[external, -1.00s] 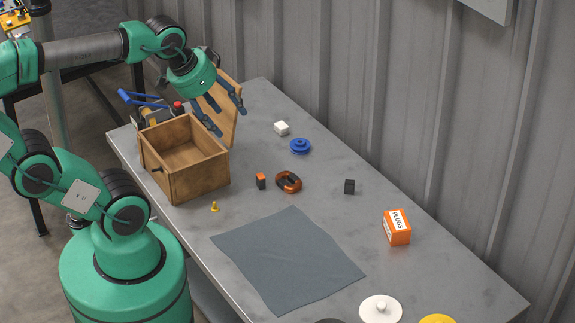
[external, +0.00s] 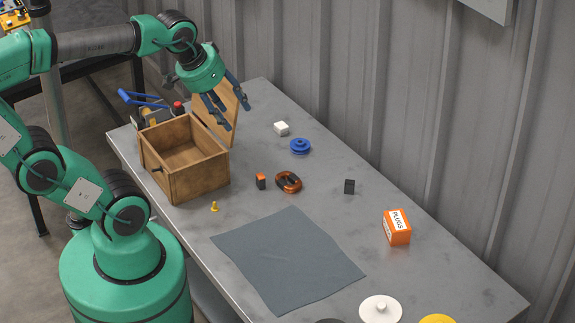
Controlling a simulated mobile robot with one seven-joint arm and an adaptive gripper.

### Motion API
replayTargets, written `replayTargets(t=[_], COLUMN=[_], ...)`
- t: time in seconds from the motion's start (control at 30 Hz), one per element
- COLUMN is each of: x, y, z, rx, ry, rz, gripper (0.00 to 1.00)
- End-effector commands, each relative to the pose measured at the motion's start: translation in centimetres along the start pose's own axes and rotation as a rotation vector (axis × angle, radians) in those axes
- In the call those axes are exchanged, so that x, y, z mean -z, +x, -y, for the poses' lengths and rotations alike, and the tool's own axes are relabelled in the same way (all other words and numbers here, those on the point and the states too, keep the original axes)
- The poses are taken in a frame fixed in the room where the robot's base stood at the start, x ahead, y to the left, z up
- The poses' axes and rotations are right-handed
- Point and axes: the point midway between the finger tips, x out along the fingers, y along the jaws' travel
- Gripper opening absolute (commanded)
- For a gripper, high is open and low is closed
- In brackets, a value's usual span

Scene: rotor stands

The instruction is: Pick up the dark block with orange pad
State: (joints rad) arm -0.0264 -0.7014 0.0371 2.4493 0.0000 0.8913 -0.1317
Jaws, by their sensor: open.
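The dark block with an orange pad (external: 261,181) stands on the grey table, between the wooden box and an orange-and-black ring-shaped part. Its orange patch shows near the top. My gripper (external: 237,117) is open and empty. It hangs in the air over the raised lid of the wooden box, up and to the left of the block in the picture, well apart from it. Another dark block (external: 349,186), with no orange showing, stands farther right on the table.
The open wooden box (external: 196,182) with its raised lid stands left of the block. The orange-and-black ring (external: 289,182) lies close on its right. A blue flanged part (external: 300,146), white block (external: 281,128), small yellow piece (external: 214,206), grey cloth (external: 288,259) and PLUGS box (external: 397,227) are around.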

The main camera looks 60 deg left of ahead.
Motion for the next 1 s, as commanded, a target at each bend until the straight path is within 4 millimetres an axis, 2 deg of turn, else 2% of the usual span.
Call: replayTargets(t=[0.27,0.47,0.8,1.0], x=[5.3,9.1,13.7,14.8], y=[4.3,8.9,18.4,24.9], z=[2.2,4.7,10.6,14.8], rx=[0.053,0.109,0.231,0.321], ry=[-0.417,-0.769,-1.368,-1.717], rz=[0.064,0.102,0.137,0.140], gripper=[0.47,0.47,0.47,0.47])
